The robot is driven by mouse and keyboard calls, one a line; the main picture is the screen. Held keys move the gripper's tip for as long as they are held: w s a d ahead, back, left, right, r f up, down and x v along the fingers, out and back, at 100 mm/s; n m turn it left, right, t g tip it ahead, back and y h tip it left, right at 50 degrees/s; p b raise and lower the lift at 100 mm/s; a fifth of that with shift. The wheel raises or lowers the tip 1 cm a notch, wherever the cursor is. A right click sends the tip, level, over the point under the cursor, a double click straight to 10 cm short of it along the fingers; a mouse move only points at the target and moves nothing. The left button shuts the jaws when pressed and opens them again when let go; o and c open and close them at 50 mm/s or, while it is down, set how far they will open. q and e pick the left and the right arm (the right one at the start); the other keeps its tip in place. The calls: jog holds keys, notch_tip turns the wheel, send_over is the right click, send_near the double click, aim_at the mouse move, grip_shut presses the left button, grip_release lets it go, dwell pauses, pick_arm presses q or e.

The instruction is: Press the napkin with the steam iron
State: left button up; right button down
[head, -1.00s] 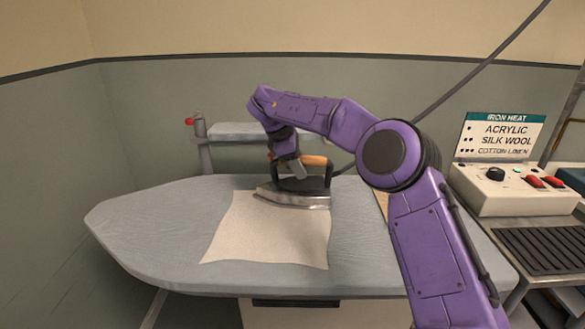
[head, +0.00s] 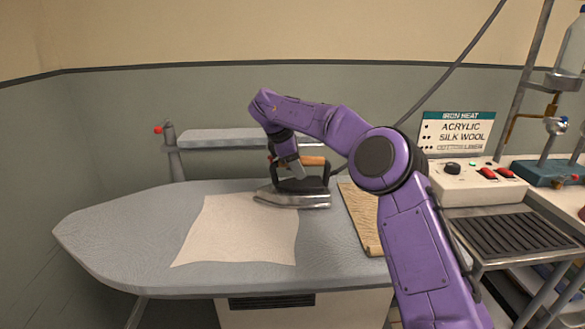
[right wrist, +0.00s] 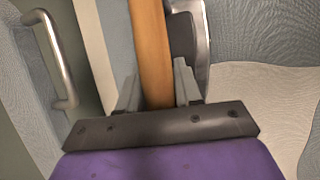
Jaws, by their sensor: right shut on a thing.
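The cream napkin (head: 238,235) lies spread flat on the blue-grey ironing board (head: 120,240). The steam iron (head: 292,200), with a metal body and an orange-brown handle, is level at the napkin's far right corner. Its front overlaps that corner in the head view and its rear extends past the right edge. I cannot tell whether its sole touches the cloth. My right gripper (head: 298,168) is shut on the handle from above; the right wrist view shows the handle (right wrist: 150,50) between the fingers (right wrist: 157,92). My left gripper is out of view.
A brown-tan pad (head: 362,220) lies right of the iron. A control box (head: 480,185) with a heat sign (head: 457,131) stands beyond it, behind a dark ribbed rack (head: 515,235). A small sleeve board (head: 225,139) stands behind. The board's left end is clear.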

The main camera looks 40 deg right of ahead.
jog(key=shift+w+r, duration=0.2)
jog(key=shift+r, duration=0.95)
jog(key=shift+p+v, duration=0.8)
jog(key=shift+v, duration=0.1)
jog(key=r+p, duration=0.2)
jog(key=r, duration=0.1)
jog(key=shift+d, duration=0.2)
jog(key=shift+a+r, duration=0.1)
jog(key=shift+r, duration=0.3)
